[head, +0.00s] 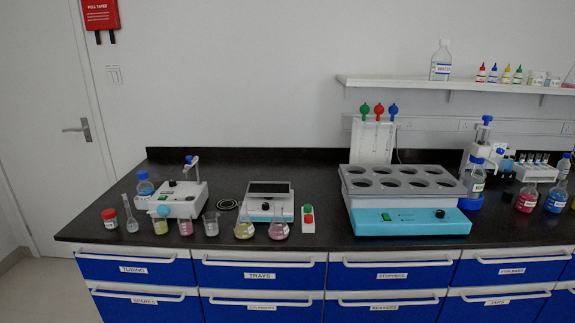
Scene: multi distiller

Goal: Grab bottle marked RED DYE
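A row of small dropper bottles stands upright on the wall shelf (400,82) at the upper right. The leftmost has a red cap (482,73). To its right are a blue-capped one (493,74), a yellow-capped one (506,76) and a green-capped one (518,76). Their labels are too small to read. A larger bottle with red liquid (526,199) stands on the bench at the right. Its label is also not readable, so I cannot tell for certain which bottle says RED DYE. Neither of my grippers is in view.
A large clear bottle (441,60) stands left on the shelf, with beakers (537,78) at its right. Below, the dark bench (330,172) holds a teal-fronted bath with round openings (405,200), stirrers, flasks (244,228) and a pump-like device (484,150). Blue drawers line the front.

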